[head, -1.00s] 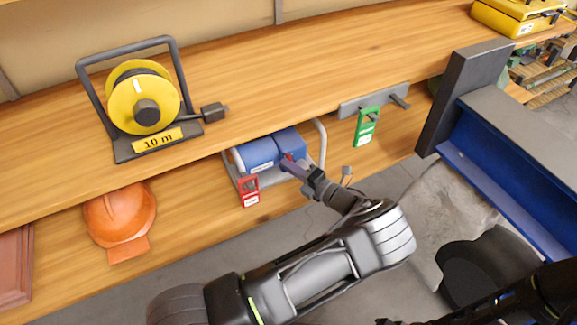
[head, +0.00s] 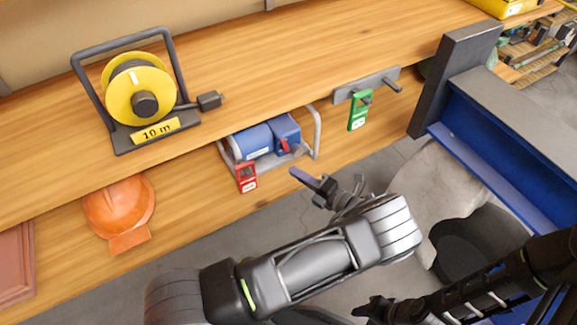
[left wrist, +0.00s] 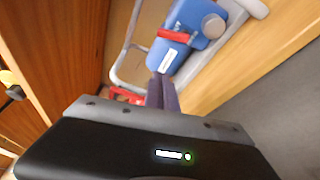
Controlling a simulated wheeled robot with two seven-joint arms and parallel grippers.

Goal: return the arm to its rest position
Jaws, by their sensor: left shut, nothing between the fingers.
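My left arm comes in from the left in the head view. Its gripper (head: 297,174) is shut and empty, out in front of the lower shelf and apart from the blue aerator unit. In the left wrist view the closed fingers (left wrist: 162,92) point toward the blue unit (left wrist: 185,40). My right gripper (head: 372,310) is low in the head view, dark and small, and its jaw opening is unclear.
The blue unit (head: 254,141) with a red lever (head: 285,145) sits in a grey frame under the bench. A red tag (head: 246,178) and green tag (head: 358,112) hang nearby. An orange helmet (head: 119,205) is left. A blue steel beam (head: 500,150) stands right.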

